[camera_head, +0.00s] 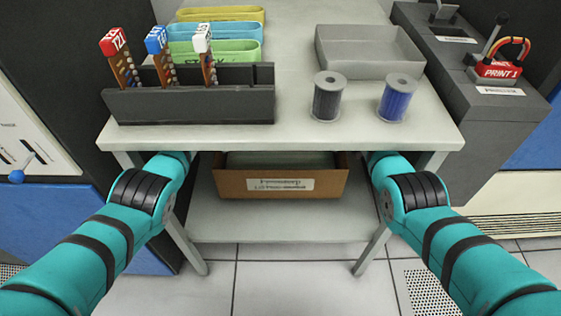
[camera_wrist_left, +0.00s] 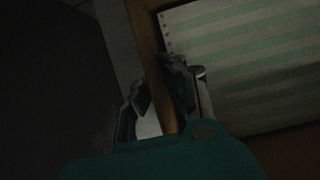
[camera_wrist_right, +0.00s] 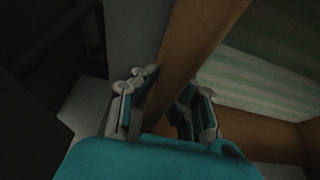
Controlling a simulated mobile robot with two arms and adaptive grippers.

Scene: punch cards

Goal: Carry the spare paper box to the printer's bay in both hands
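The spare paper box (camera_head: 199,183) is a brown open box with a white label on the front. It sits on the lower shelf under the table, and the tabletop hides its rear. Green-striped paper in it shows in the left wrist view (camera_wrist_left: 245,60) and the right wrist view (camera_wrist_right: 262,85). My left gripper (camera_wrist_left: 160,85) straddles one brown side wall; my right gripper (camera_wrist_right: 168,85) straddles the opposite one. One finger is outside and one inside on each. The dark views do not show whether the fingers press the walls. The tabletop hides both grippers in the head view.
The tabletop (camera_head: 290,137) overhangs the box and both forearms. On it stand a dark card rack (camera_head: 190,107), coloured trays, two spools and a grey tray (camera_head: 365,70). Table legs flank the shelf (camera_head: 280,228). A dark grey machine (camera_head: 480,110) stands at right; the floor in front is clear.

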